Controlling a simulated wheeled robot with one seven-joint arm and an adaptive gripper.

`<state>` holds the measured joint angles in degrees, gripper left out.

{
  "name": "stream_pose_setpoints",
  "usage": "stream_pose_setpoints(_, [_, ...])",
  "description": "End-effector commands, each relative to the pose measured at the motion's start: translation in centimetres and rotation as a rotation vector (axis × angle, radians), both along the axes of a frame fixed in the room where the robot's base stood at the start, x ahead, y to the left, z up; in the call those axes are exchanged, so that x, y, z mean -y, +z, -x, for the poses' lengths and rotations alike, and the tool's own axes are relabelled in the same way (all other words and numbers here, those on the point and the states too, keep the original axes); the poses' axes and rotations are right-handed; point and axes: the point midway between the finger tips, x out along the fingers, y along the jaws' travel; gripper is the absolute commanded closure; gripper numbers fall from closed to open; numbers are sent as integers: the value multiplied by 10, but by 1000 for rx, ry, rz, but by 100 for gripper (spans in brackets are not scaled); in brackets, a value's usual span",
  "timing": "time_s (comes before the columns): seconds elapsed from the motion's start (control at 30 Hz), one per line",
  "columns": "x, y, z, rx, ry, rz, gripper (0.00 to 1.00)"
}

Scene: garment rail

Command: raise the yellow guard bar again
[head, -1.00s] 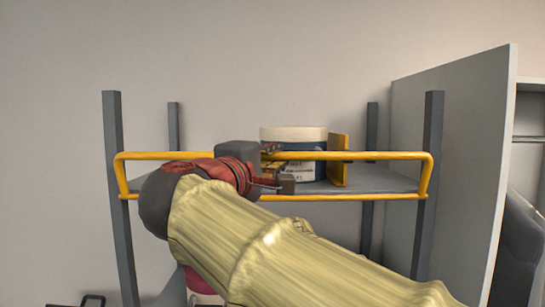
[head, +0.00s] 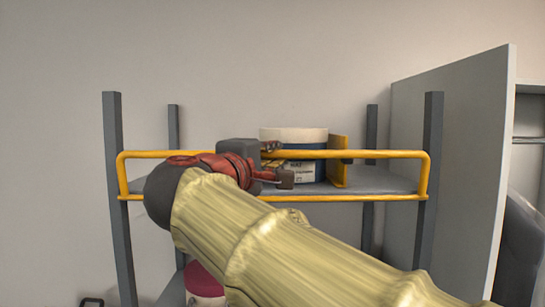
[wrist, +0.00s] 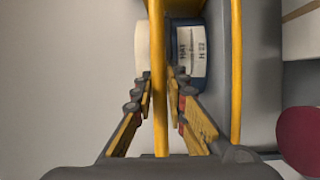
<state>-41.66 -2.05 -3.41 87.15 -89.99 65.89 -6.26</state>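The yellow guard bar (head: 385,154) is a long loop across the front of the grey shelf. In the head view its upper rail stands level above its lower rail, and both ends meet the front posts. In the wrist view the rail (wrist: 236,60) at right is clear of the fingers. The other rail passes between the fingertips of my gripper (wrist: 160,78), which lie close on both sides of it. My gripper appears shut on this upper rail, left of its middle in the head view. My arm hides part of the loop.
A white and blue tub (head: 305,143) stands on the shelf (head: 385,182) behind the bar, beside an upright yellow board (head: 338,170). A grey panel (head: 450,160) stands close on the right. A crimson object (head: 203,280) sits below the shelf.

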Motion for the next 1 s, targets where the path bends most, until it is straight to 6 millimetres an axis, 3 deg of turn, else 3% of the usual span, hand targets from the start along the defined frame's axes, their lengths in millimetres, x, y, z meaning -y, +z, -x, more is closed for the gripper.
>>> stream_pose_setpoints(0.27, [0,0,0,0,0,-1,68])
stream_pose_setpoints(0.63, [-2,0,4,1,1,-2,68])
stream_pose_setpoints(0.77, [-9,0,18,1,4,-2,68])
stream_pose_setpoints(1.0, [-29,-4,61,0,5,-2,68])
